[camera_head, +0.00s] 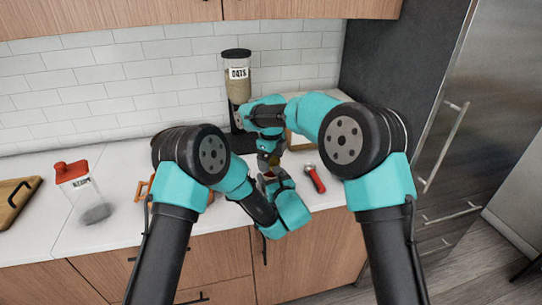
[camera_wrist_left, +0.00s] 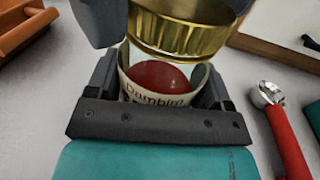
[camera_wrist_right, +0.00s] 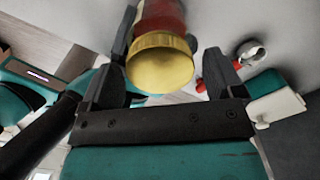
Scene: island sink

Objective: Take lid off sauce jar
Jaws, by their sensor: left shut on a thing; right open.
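The sauce jar (camera_wrist_left: 157,85) stands between the fingers of my left gripper (camera_wrist_left: 157,92), which is shut on its body. Its pale label shows a red shape and dark lettering. The gold lid (camera_wrist_left: 175,35) sits above the label; in the right wrist view the lid (camera_wrist_right: 160,65) meets the red jar body (camera_wrist_right: 162,15). My right gripper (camera_wrist_right: 165,75) is open, with a finger on each side of the lid; I cannot tell whether they touch it. In the head view, the arms largely hide the jar between the left gripper (camera_head: 268,178) and right gripper (camera_head: 271,157).
A red-handled scoop (camera_head: 315,179) lies close to the right of the grippers. A tall container (camera_head: 238,85) stands behind them. The counter's front edge is close.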

